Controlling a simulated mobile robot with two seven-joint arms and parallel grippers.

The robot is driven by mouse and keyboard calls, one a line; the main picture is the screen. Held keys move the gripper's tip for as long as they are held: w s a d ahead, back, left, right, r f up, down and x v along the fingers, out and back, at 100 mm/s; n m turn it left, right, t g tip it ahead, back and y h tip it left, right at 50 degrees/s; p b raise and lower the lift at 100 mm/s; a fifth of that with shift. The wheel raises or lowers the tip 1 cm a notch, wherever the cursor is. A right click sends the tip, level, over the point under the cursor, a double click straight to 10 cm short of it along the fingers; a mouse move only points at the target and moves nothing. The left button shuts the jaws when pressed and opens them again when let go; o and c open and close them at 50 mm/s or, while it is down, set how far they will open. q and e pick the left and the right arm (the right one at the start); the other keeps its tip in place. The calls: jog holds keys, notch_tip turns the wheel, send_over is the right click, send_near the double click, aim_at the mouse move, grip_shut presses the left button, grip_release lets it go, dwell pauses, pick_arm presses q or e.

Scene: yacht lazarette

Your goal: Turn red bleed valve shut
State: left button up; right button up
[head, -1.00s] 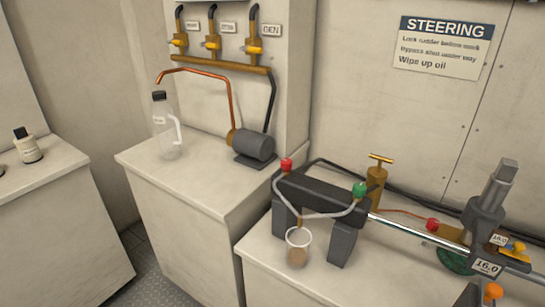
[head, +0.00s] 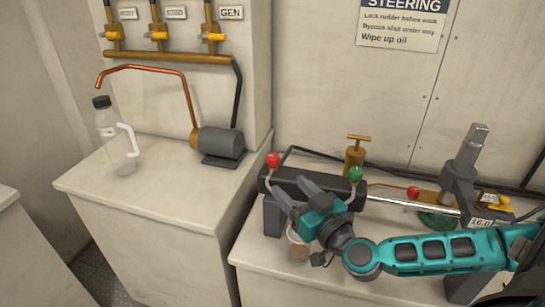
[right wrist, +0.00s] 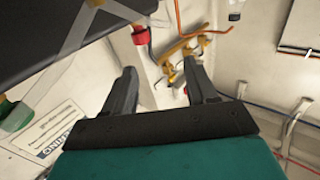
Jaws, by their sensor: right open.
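The red bleed valve knob (head: 273,160) stands upright at the left end of the dark cylinder (head: 310,188) on the right bench. A pale tube runs down from it. My right gripper (head: 294,188) is open and empty, in front of the cylinder and just below and right of the red knob, its fingers pointing up and left. In the right wrist view a red knob (right wrist: 138,37) shows above and between the fingers, apart from both. The green knob (head: 356,174) is at the cylinder's right end. My left gripper is out of view.
A cup (head: 297,247) stands under the cylinder, partly hidden by my right gripper. A brass valve (head: 356,152) is behind, and another red knob (head: 413,193) is to the right. A pump (head: 218,143) and a bottle (head: 116,140) stand on the left bench.

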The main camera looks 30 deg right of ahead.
aim_at(276, 160)
jog(key=shift+h, duration=0.6)
jog(key=w+d, duration=0.1)
jog(key=w, duration=0.3)
jog(key=w+d, duration=0.1)
jog(key=w, duration=0.3)
jog(key=w+d, duration=0.1)
jog(key=w, duration=0.4)
jog(key=shift+d, duration=0.15)
jog(key=shift+s, duration=0.1)
jog(key=shift+c, duration=0.2)
jog(key=shift+m, duration=0.3)
jog(key=c, duration=0.9)
